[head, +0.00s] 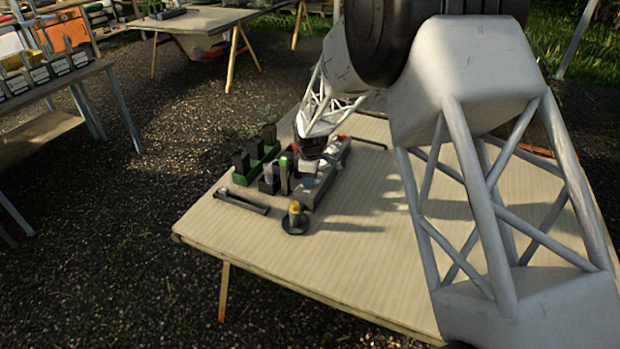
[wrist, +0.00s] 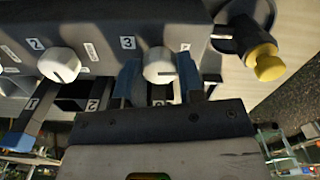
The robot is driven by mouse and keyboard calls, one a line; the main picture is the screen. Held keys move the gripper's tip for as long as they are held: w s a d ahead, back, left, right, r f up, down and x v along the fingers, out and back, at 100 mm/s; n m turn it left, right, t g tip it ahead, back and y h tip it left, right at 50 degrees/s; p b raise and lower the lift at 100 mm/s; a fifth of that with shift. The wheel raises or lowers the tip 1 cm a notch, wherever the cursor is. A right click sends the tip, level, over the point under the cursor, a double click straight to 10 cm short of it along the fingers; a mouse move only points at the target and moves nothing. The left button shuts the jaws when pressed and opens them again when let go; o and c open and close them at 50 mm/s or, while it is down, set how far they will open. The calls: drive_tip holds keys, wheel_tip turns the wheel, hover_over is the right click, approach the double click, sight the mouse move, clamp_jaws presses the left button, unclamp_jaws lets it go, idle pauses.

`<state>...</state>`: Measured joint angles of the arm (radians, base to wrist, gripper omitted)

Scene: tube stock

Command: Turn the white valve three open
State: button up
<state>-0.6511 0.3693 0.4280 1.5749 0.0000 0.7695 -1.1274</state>
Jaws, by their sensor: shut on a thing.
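White valve three (wrist: 160,62) is a round white knob on a grey block (wrist: 105,22), beside a label reading 3 in the wrist view. A dark line marks its face and points roughly sideways to the right. My gripper (wrist: 161,76) has one finger on each side of this knob and is shut on it. In the head view my gripper (head: 309,166) is down at the grey block on the table, and the valve is mostly hidden there. White valve two (wrist: 60,65) sits to the left of valve three, clear of the fingers.
A yellow knob on a dark round base (head: 295,217) stands near the block's front end. Dark and green upright pieces (head: 256,155) stand left of the block. A dark bar (head: 240,202) lies near the table's left edge. The table (head: 350,250) is clear at front right.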

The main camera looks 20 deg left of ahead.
idle(0.3)
drive_tip(key=o, duration=0.9)
drive_tip(key=shift+r, duration=0.15)
drive_tip(key=shift+r, duration=3.75)
